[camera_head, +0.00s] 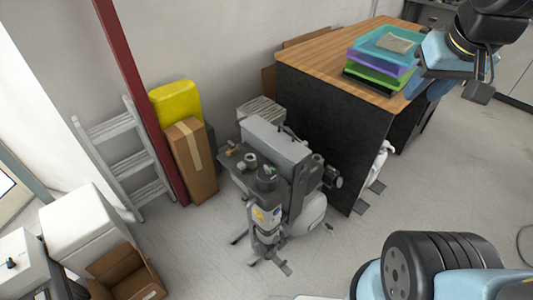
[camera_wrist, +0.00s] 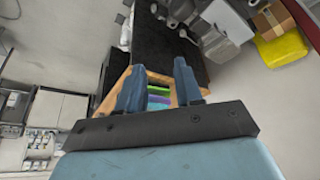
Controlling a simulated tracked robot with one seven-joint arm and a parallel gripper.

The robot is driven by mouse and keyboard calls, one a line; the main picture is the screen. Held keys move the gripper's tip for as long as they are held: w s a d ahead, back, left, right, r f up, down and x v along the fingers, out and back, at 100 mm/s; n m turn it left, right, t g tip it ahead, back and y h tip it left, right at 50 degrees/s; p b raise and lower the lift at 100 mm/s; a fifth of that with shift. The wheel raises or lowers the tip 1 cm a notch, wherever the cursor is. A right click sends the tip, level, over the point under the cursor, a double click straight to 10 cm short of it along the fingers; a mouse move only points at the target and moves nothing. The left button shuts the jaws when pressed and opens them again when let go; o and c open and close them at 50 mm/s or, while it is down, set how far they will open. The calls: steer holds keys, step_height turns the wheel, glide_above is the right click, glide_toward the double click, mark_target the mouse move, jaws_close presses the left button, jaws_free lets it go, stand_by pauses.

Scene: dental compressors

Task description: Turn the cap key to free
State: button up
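A grey compressor unit (camera_head: 272,140) stands on the floor in the middle of the head view, with a white round tank (camera_head: 308,213) low on its right. Small fittings and a dark-topped canister (camera_head: 267,178) are at its front. The cap key is too small to tell apart here. My gripper (camera_wrist: 159,64) shows in the wrist view with its two blue fingers apart and nothing between them. It points towards the desk. The grey machinery (camera_wrist: 210,32) shows at the top of the wrist view, well beyond the fingers. My gripper is apart from the compressor.
A desk (camera_head: 310,58) with a wooden top and black side stands right behind the compressor, bearing stacked coloured trays (camera_head: 382,62). A cardboard box (camera_head: 192,160), a yellow case (camera_head: 176,100) and a ladder (camera_head: 125,150) lean at the left wall.

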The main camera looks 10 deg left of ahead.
steer(key=w+a+f+n+g, duration=0.1)
steer(key=w+a+f+n, duration=0.15)
steer(key=w+a, duration=0.3)
steer(key=n+g, duration=0.4)
steer(key=n, duration=0.1)
glide_above(268, 170)
steer(key=w, duration=0.1)
step_height(268, 170, down, 18)
step_height(268, 170, down, 13)
steer(key=shift+a+r, duration=0.1)
steer(key=shift+r, duration=0.1)
steer(key=shift+c, duration=0.4)
jaws_close()
